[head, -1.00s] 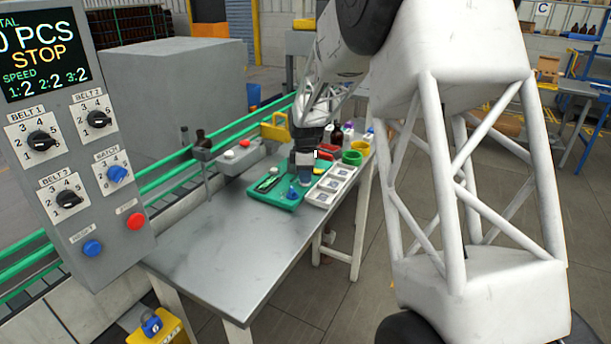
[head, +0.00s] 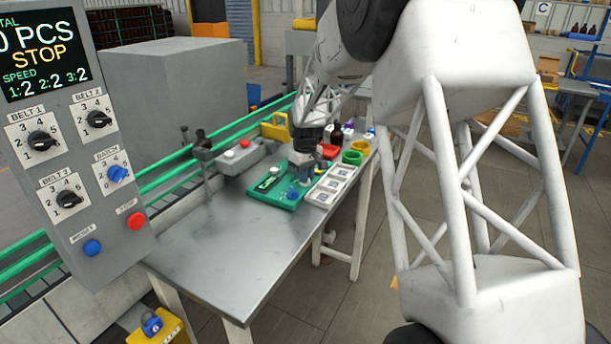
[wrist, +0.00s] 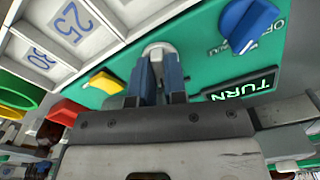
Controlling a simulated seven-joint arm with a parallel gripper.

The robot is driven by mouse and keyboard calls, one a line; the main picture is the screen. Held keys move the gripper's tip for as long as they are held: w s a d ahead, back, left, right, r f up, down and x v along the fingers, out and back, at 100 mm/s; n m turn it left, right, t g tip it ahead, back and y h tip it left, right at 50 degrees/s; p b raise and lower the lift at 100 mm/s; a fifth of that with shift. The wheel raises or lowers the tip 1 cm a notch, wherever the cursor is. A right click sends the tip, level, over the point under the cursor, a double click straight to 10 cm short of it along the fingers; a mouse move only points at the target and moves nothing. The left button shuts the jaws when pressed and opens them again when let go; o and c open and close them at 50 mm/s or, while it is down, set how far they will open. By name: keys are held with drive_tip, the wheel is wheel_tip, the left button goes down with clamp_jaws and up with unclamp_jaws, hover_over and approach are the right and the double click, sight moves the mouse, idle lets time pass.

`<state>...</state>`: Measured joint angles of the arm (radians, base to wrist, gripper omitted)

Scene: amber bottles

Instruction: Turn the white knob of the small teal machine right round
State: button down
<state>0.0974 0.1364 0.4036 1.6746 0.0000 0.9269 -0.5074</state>
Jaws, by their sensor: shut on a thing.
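The small teal machine (head: 259,197) lies on the metal table, with my gripper (head: 303,172) down over its far right part. In the wrist view its teal face (wrist: 205,55) carries a white knob (wrist: 158,47), a blue knob (wrist: 247,24), a yellow lever (wrist: 104,83) and a dark display (wrist: 240,87) reading TURN. My gripper (wrist: 160,65) has its two blue fingers shut on the white knob, which shows between and just beyond the fingertips. The fingers hide much of the knob, and I cannot read its angle.
A white tray (head: 318,197) with numbered compartments lies right beside the machine. Green (head: 352,157) and yellow (head: 361,147) rings and a red piece (head: 328,151) are close by. A grey box with buttons (head: 240,158) stands to the left. The near table top (head: 225,245) is clear.

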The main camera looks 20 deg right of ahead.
drive_tip(key=m, duration=0.4)
drive_tip(key=shift+m, duration=0.4)
drive_tip(key=m, duration=0.4)
drive_tip(key=c, duration=1.2)
unclamp_jaws()
drive_tip(key=shift+o, duration=0.2)
drive_tip(key=shift+r, duration=3.9)
